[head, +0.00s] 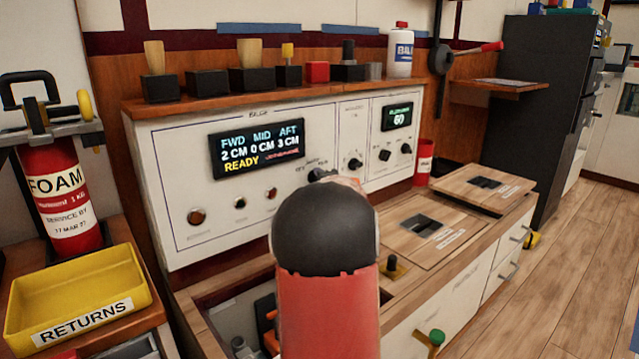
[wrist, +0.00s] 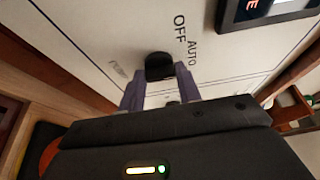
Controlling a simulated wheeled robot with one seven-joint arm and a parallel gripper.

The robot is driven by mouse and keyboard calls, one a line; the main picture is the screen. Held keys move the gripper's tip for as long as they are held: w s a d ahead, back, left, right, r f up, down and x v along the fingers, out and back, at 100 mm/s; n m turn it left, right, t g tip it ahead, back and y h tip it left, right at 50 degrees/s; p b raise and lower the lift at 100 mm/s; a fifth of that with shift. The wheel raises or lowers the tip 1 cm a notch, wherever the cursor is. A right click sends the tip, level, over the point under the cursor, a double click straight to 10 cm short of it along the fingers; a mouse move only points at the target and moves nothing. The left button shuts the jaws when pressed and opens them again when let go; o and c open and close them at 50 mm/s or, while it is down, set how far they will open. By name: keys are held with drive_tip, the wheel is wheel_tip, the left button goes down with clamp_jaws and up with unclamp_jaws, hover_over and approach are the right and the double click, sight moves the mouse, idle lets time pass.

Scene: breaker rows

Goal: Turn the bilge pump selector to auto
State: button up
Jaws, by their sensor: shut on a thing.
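The bilge pump selector is a black knob (wrist: 160,66) on the white panel (wrist: 90,30) in the wrist view. OFF and AUTO are printed beside it, with a faint third label on its other side. Which label it points to I cannot tell. My gripper (wrist: 160,84) has its purple fingers on either side of the knob and is shut on it. In the head view the selector (head: 318,174) shows just above my rounded arm link, which hides the gripper. The panel display (head: 256,148) reads FWD 2 CM, MID 0 CM, AFT 3 CM, READY.
Round lamps or buttons (head: 197,216) sit left of the selector, and other knobs (head: 355,164) sit right. A wooden shelf (head: 210,102) with several blocks and a white bottle (head: 400,52) runs above. The counter (head: 400,220) with hatches lies below. A yellow tray (head: 75,290) stands left.

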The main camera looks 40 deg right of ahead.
idle(0.4)
drive_tip(key=o, duration=1)
drive_tip(key=shift+c, duration=0.2)
drive_tip(key=v, duration=0.8)
